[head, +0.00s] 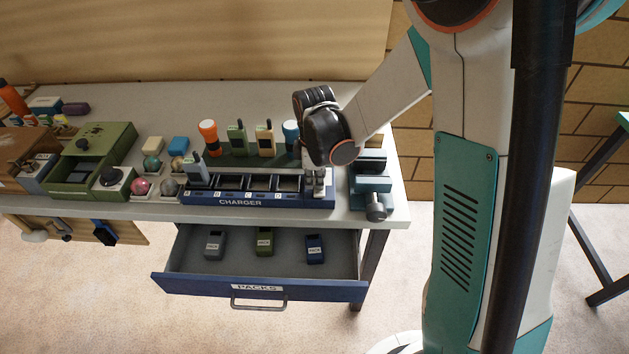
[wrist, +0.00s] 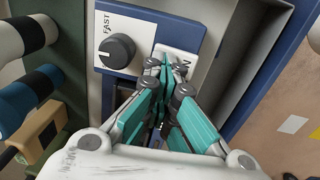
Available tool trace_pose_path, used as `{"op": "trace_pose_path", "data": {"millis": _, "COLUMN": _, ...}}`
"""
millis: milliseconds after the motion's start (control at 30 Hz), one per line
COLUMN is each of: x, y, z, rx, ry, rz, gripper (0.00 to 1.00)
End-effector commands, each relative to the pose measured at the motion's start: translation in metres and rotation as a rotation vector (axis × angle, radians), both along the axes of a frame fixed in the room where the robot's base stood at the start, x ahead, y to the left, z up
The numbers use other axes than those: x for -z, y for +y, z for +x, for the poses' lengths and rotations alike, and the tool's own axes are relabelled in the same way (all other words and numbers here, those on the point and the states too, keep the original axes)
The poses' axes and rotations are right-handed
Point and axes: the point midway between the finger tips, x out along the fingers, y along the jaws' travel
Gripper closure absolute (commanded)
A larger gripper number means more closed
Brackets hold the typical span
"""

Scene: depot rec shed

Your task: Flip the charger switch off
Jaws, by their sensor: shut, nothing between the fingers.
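The blue charger (head: 192,201) sits along the bench's front edge, with a row of slots and the word CHARGER on its front. In the wrist view its blue end panel (wrist: 198,32) carries a black knob (wrist: 115,51) beside the word FAST, and a white plate (wrist: 187,64) with lettering that looks like ON. My gripper (head: 318,194) points down at the charger's right end. In the wrist view my gripper (wrist: 164,66) is shut and empty, its tips over the white plate. The tips hide the switch itself, so its position cannot be told.
A teal vise (head: 373,184) stands close on the right. A grey radio (head: 195,170) stands at the charger's left end; flashlights and radios stand in a row behind. Below, an open drawer (head: 190,285) holds three packs. A green box (head: 95,150) is further left.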

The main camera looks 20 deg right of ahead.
Motion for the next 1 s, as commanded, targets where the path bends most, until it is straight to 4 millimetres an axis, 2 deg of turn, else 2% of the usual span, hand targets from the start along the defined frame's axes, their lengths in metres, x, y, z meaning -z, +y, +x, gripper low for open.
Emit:
{"op": "trace_pose_path", "data": {"millis": 267, "x": 0.0, "y": 0.001, "z": -0.003, "rx": -0.001, "ry": -0.002, "rz": -0.001, "gripper": 1.0}}
{"op": "trace_pose_path", "data": {"millis": 600, "x": -0.001, "y": 0.005, "z": -0.016, "rx": 0.0, "ry": -0.001, "rz": 0.0, "gripper": 1.0}}
{"op": "trace_pose_path", "data": {"millis": 1000, "x": -0.004, "y": 0.006, "z": -0.016, "rx": 0.0, "ry": -0.002, "rz": -0.001, "gripper": 1.0}}
